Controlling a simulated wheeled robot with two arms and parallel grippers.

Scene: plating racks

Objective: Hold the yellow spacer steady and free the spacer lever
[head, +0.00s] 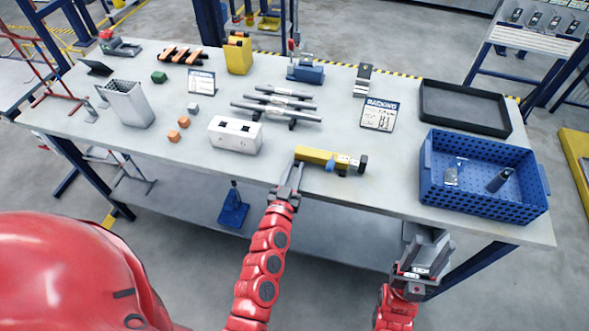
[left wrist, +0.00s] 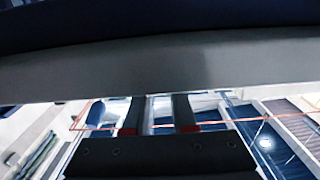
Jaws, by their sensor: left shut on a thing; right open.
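Which part of that fitting is the lever is too small to tell. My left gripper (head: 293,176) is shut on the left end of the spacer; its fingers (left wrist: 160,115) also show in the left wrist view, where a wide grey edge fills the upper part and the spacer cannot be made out. My right gripper (head: 427,250) is open and empty at the table's front edge, below the blue crate and apart from the spacer.
A blue crate (head: 487,207) with small parts stands at the right, with a black tray (head: 465,93) behind it. A white block (head: 235,147) and grey bars (head: 275,113) lie left of and behind the spacer. Bare tabletop (head: 385,170) separates spacer and crate.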

